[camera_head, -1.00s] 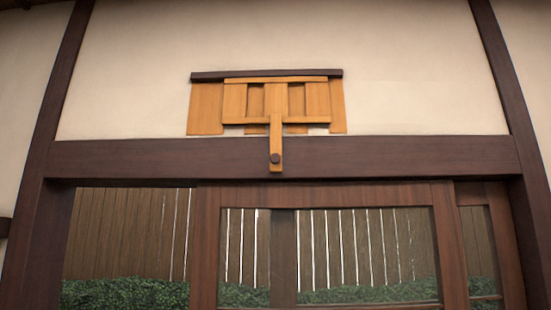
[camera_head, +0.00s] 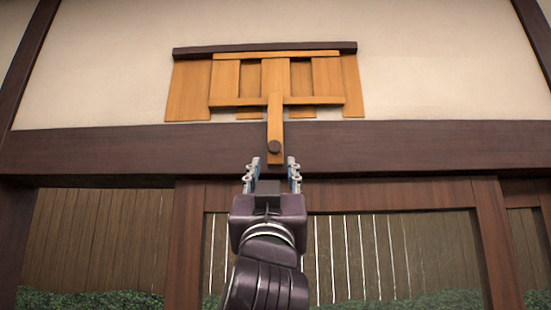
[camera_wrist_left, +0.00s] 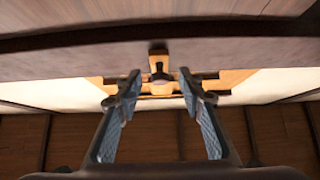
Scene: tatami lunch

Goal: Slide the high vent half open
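The high vent (camera_head: 228,78) is a light wooden slatted panel on the wall under a dark top rail (camera_head: 265,48). A sliding lattice of slats sits in front of fixed boards, with narrow dark gaps between some slats. My left gripper (camera_head: 273,170) is raised just below the handle's lower end, fingers apart and empty. In the left wrist view, the open fingers (camera_wrist_left: 160,90) frame the knob (camera_wrist_left: 159,76) from a distance. My right gripper is not in view.
A dark wooden beam (camera_head: 420,147) runs across the wall behind the handle. Below it are sliding doors with dark frames (camera_head: 493,240), and a fence (camera_head: 100,240) and hedge (camera_head: 90,299) beyond. The space around the handle is clear.

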